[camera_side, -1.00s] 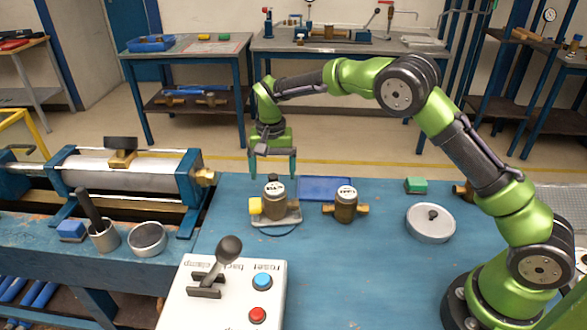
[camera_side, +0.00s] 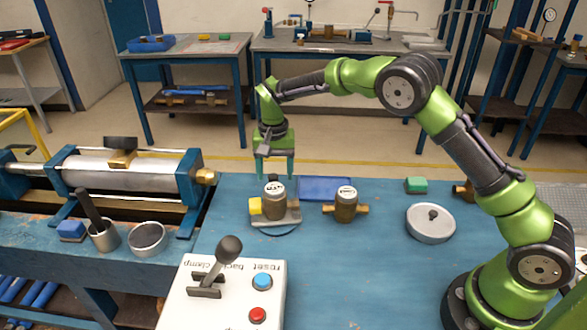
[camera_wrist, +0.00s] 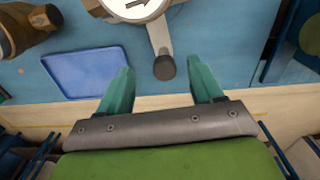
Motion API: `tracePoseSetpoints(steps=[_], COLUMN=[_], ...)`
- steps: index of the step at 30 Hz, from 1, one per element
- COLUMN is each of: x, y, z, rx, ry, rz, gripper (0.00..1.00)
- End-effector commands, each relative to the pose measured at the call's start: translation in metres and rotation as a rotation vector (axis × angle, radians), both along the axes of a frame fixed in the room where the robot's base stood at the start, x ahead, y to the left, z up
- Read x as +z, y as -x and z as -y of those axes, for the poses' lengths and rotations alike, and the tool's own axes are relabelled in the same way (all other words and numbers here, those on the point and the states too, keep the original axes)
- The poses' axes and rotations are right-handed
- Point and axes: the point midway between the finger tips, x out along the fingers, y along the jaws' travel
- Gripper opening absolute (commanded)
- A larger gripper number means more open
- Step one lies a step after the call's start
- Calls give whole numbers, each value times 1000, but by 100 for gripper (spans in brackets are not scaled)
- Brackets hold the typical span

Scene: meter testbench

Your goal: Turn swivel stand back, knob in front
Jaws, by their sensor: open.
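The swivel stand (camera_side: 290,217) is a grey metal plate on the blue bench, with a brass meter (camera_side: 274,208) with a white cap upright on it. In the wrist view the stand's grey arm (camera_wrist: 158,35) reaches from under the meter's white face (camera_wrist: 133,5) towards me and ends in a dark knob (camera_wrist: 165,68). My gripper (camera_side: 275,178) is open and empty, pointing down at the far side of the meter. In the wrist view the knob lies ahead of the gap between the green fingertips (camera_wrist: 164,72).
A yellow block (camera_side: 255,206) is beside the meter. A blue tray (camera_side: 325,188) lies behind, and a second brass meter (camera_side: 346,206) stands to the right. A green block (camera_side: 416,185) and grey lid (camera_side: 431,223) are farther right. A lever panel (camera_side: 225,295) is in front.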

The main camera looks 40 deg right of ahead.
Motion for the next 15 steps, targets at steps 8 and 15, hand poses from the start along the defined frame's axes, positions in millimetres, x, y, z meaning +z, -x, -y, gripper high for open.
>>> tracePoseSetpoints(steps=[8, 15], x=[0, 0], y=[4, 7], z=[6, 9], rx=[0, 0], ry=[0, 1], rz=[1, 1], gripper=[66, 66])
